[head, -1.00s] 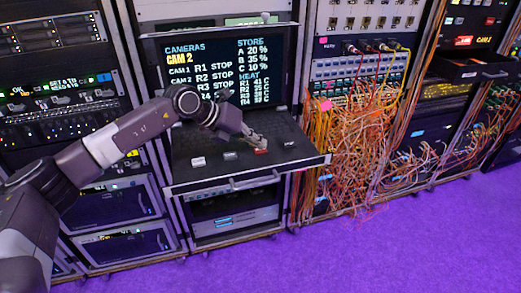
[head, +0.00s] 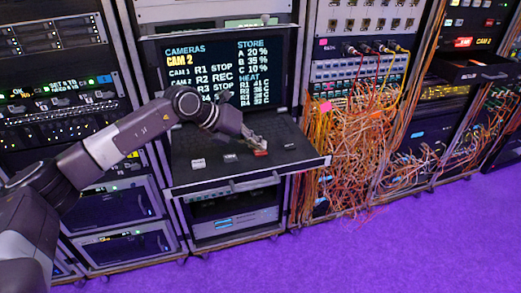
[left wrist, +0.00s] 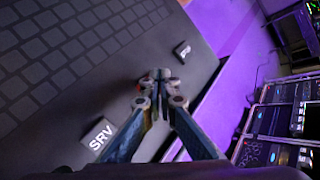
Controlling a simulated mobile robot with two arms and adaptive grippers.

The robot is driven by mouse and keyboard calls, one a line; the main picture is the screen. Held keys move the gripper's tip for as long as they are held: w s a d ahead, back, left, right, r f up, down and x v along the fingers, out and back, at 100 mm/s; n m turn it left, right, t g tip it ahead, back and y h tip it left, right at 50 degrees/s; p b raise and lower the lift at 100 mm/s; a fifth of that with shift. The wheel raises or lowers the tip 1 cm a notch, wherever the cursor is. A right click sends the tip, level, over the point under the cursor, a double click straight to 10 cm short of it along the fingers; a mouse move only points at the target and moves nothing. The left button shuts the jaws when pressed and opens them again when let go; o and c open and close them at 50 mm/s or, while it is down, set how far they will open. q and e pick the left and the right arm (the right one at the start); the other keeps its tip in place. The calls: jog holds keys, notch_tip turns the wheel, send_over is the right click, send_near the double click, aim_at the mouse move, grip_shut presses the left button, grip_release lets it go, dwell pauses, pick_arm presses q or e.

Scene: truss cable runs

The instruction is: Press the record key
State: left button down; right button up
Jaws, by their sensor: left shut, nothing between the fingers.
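The red key (head: 261,153) sits on the black pull-out keyboard drawer (head: 225,172), in a row with several grey keys. I take it to be the record key; its label is not readable. My left gripper (head: 259,146) is shut and empty, its fingertips down at the red key; I cannot tell whether they touch it. In the left wrist view the shut fingertips (left wrist: 160,80) hide nearly all of that key. The screen (head: 215,72) above the drawer reads CAM 2, R1 STOP and R2 REC. My right gripper is not in view.
A grey SRV key (left wrist: 99,138) and another small key (left wrist: 182,52) flank the fingertips. The drawer's handle (head: 255,181) sticks out in front. Tangled orange cables (head: 350,150) hang from the rack to the right. The purple floor (head: 400,240) is clear.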

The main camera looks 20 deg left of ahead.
aim_at(258, 151)
pick_arm(q)
jog(key=shift+r, duration=0.55)
jog(key=shift+r+p, duration=1.8)
jog(key=shift+r, duration=0.7)
